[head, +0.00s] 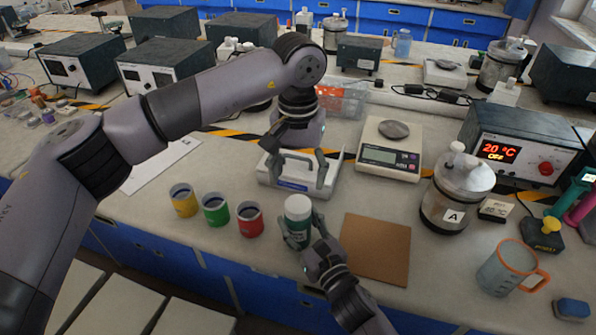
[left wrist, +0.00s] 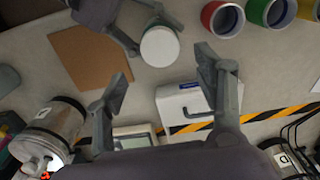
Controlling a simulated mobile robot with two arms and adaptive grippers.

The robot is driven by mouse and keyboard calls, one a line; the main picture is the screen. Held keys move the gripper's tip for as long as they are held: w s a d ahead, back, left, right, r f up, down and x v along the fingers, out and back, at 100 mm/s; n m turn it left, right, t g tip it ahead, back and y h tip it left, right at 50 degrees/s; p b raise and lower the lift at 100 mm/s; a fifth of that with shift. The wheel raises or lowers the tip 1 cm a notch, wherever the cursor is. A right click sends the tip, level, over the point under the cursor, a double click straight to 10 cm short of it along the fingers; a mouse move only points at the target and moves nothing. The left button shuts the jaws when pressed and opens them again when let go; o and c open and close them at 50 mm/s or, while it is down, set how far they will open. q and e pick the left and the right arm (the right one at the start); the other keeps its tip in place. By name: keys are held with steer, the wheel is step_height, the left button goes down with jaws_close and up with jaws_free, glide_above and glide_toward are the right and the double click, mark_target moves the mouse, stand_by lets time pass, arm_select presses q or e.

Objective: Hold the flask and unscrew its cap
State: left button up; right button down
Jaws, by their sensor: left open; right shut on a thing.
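The flask (head: 299,230) is green with a white cap (head: 298,206) and stands upright near the front of the bench. My right gripper (head: 302,236) is shut on its body from the front, with a finger on each side. The cap is on the flask and uncovered at the top. My left gripper (head: 297,172) is open and empty, pointing down behind the flask, in front of a white handled case. In the left wrist view, the round white cap (left wrist: 160,46) shows beyond my open left fingers (left wrist: 166,84), apart from them.
Yellow, green and red cups (head: 250,219) stand left of the flask. A brown board (head: 376,249) lies to the right. The white case (head: 268,178), a scale (head: 390,187), jar A (head: 470,178) and an orange-rimmed mug (head: 500,270) stand around.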

mark_target(298, 204)
arm_select(q)
step_height(298, 204, down, 8)
steer(key=shift+f, duration=0.1)
stand_by(0.4)
steer(key=shift+c, duration=0.2)
